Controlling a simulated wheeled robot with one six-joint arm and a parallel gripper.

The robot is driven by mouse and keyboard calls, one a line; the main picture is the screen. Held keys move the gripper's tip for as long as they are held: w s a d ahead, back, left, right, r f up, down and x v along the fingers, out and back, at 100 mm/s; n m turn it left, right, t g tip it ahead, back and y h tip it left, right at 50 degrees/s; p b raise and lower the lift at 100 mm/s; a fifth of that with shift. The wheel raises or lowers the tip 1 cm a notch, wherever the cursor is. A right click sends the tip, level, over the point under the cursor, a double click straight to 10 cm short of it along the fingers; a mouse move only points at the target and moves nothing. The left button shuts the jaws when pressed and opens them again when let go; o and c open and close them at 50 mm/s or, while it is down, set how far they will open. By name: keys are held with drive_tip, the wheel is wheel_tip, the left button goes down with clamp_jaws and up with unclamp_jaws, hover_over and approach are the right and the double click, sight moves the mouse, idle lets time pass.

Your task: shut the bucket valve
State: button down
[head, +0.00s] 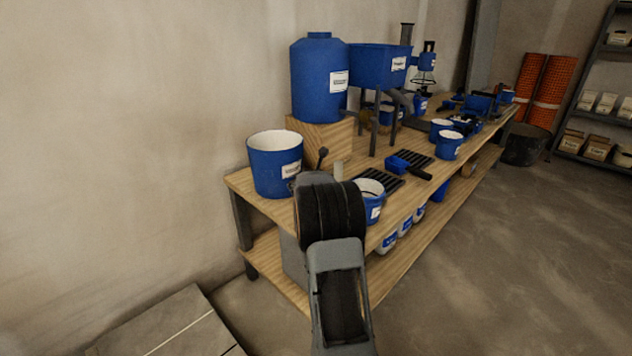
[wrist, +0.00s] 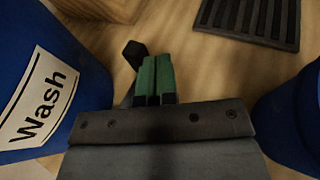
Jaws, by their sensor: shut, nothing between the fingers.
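The blue wash bucket (head: 262,178) with a white inside stands at the near left end of the bench; its "Wash" label fills the left of the wrist view (wrist: 38,98). A dark lever with a round knob (head: 323,152) stands up to the right of the bucket, and its knob (wrist: 135,53) shows in the wrist view. My gripper (wrist: 155,65) has its green fingertips together and empty, just right of the knob. I cannot tell whether they touch the lever. My arm hides the gripper and the lower valve in the head view.
A smaller blue bucket (head: 375,212) stands close on the right, also at the right of the wrist view (wrist: 300,112). A black grate (wrist: 250,20) lies beyond. A wooden block (head: 325,140) carries a blue tank (head: 318,85) behind. Bare bench top lies between.

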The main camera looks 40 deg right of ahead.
drive_tip(key=p+v, duration=0.2)
drive_tip(key=v, duration=1.1)
drive_tip(key=shift+a, duration=0.45)
drive_tip(key=s+a+r+m+g+y+p, duration=0.2)
drive_tip(key=s+a+r+m+p, duration=0.4)
drive_tip(key=r+p, duration=0.3)
drive_tip(key=s+a+r+m+g+y+p, duration=0.1)
drive_tip(key=s+a+r+m+y+p, duration=0.1)
drive_tip(key=s+a+r+m+p, duration=0.45)
drive_tip(key=s+a+r+m+y+p, duration=0.4)
drive_tip(key=a+r+m+p, duration=0.1)
drive_tip(key=a+r+p, duration=0.1)
drive_tip(key=s+a+r+m+y+p, duration=0.4)
drive_tip(key=a+r+m+p, duration=0.2)
drive_tip(key=a+p, duration=0.3)
drive_tip(key=shift+s+a+r+g+p, duration=0.15)
drive_tip(key=shift+s+a+g+p, duration=0.15)
drive_tip(key=shift+a, duration=0.15)
drive_tip(key=shift+a+y, duration=0.15)
drive_tip(key=shift+y, duration=0.15)
